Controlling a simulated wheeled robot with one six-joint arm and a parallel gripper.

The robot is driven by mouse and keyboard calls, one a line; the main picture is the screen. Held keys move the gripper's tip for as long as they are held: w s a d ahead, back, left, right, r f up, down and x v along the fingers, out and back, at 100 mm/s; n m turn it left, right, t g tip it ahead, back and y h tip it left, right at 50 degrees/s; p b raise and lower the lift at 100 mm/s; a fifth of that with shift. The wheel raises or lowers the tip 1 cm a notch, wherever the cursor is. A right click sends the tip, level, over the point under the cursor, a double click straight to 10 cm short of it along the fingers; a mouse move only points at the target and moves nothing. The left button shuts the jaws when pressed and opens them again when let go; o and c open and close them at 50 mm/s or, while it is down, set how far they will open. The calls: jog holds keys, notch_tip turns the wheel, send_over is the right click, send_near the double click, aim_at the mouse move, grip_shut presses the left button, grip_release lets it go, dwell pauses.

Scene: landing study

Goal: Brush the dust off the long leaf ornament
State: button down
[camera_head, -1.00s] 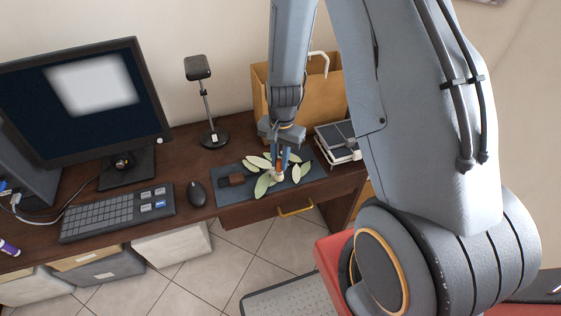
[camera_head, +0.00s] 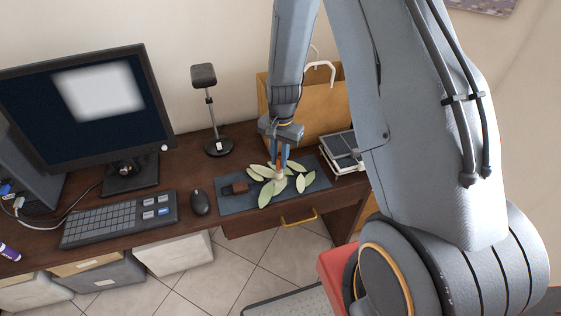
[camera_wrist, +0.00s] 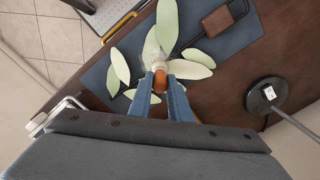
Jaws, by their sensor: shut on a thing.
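The leaf ornament is a fan of several pale green leaves on a dark blue mat (camera_head: 236,207) on the desk. One long leaf (camera_head: 266,194) points to the front left; in the wrist view a long leaf (camera_wrist: 167,25) reaches the top edge. My gripper (camera_head: 281,163) is over the leaves, pointing down, and shut on a brush with an orange handle (camera_wrist: 158,80). Its pale bristles (camera_wrist: 151,50) are at the middle of the fan, where the leaves meet. I cannot tell whether they touch. Dust is too small to make out.
A brown block with a dark handle (camera_head: 239,187) lies on the mat, left of the leaves. A mouse (camera_head: 201,202), keyboard (camera_head: 118,218) and lamp (camera_head: 218,146) stand further left. A tan bag (camera_head: 300,112) and stacked books (camera_head: 342,152) are behind and right.

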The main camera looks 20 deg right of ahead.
jog(key=shift+w, duration=0.95)
jog(key=shift+w+f+b, duration=0.1)
jog(key=shift+w+b, duration=0.55)
jog(key=shift+w, duration=0.5)
jog(key=shift+s+r+p, duration=0.15)
jog(key=shift+s+p, duration=0.25)
jog(key=shift+s, duration=0.25)
jog(key=shift+s+r+p, duration=0.15)
jog(key=shift+s+p, duration=0.2)
jog(key=shift+s, duration=0.25)
jog(key=shift+s+f+p, duration=0.2)
jog(key=shift+s+p, duration=0.25)
jog(key=shift+s, duration=0.9)
jog(key=shift+s+f+p, duration=0.15)
jog(key=shift+s+p, duration=0.25)
jog(key=shift+s, duration=0.95)
jog(key=shift+s+r+p, duration=0.1)
jog(key=shift+s+p, duration=0.3)
jog(key=shift+s, duration=0.85)
jog(key=shift+w+a+r, duration=0.15)
jog(key=shift+a, duration=0.6)
jog(key=shift+w, duration=2.6)
jog(key=shift+w+b, duration=0.6)
jog(key=shift+w, duration=0.35)
jog(key=shift+w+b, duration=0.55)
jog(key=shift+w, duration=1)
